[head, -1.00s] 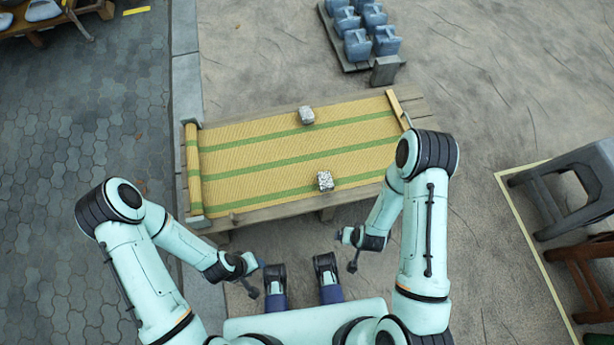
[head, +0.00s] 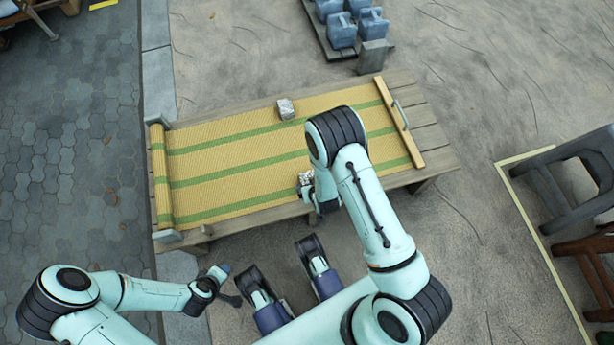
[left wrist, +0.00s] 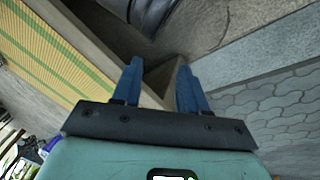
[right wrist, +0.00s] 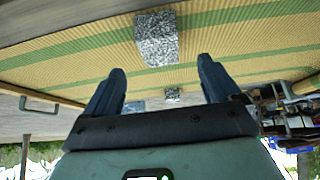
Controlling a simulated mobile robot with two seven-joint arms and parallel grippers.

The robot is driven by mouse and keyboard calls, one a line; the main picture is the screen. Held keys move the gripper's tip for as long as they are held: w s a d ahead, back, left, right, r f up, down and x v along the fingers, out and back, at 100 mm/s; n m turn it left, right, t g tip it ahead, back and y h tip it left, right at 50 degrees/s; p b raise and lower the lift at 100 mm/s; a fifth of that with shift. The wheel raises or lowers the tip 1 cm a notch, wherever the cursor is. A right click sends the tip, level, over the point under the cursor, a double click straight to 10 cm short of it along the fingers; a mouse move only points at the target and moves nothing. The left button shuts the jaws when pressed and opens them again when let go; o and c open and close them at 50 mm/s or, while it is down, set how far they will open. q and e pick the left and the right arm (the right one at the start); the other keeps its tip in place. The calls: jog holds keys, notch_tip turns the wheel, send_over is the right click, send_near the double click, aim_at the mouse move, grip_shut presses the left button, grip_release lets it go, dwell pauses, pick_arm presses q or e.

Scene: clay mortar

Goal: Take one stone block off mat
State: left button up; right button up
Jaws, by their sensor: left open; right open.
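The yellow mat (head: 225,160) with green stripes lies on a low wooden table. One speckled grey stone block (head: 285,108) sits at the mat's far edge. The other block (head: 305,177) is near the front edge, partly hidden by my right gripper (head: 308,191). In the right wrist view, the near block (right wrist: 157,38) shows ahead between the open, empty fingers (right wrist: 161,68); the far block (right wrist: 172,95) shows smaller. My left gripper (head: 220,274) is open and empty, off the table's front left corner. Its fingers (left wrist: 158,78) point at the table's edge and paving.
The wooden table (head: 425,140) has bare planks right of the mat, beside a wooden bar (head: 401,122) with a handle. Several blue-grey containers (head: 342,30) stand on a pallet behind. Dark stools (head: 570,180) stand at the right. The mat's left half is clear.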

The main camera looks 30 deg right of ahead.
jog(key=b+x, duration=0.1)
jog(key=x, duration=0.2)
jog(key=shift+w+d+f, duration=0.1)
jog(key=shift+f, duration=0.15)
jog(key=b+x, duration=0.2)
jog(key=x, duration=0.2)
jog(key=shift+w+d+f, duration=0.1)
jog(key=shift+w+f, duration=0.1)
jog(key=shift+w, duration=0.1)
pick_arm(q)
jog(key=s+a+f+g, duration=0.1)
jog(key=s+f+g, duration=0.1)
jog(key=s+f, duration=0.4)
pick_arm(e)
jog(key=shift+c, duration=0.3)
jog(key=c, duration=1.3)
pick_arm(q)
jog(key=shift+r, duration=0.1)
pick_arm(e)
jog(key=shift+c, duration=0.2)
jog(key=shift+r, duration=0.15)
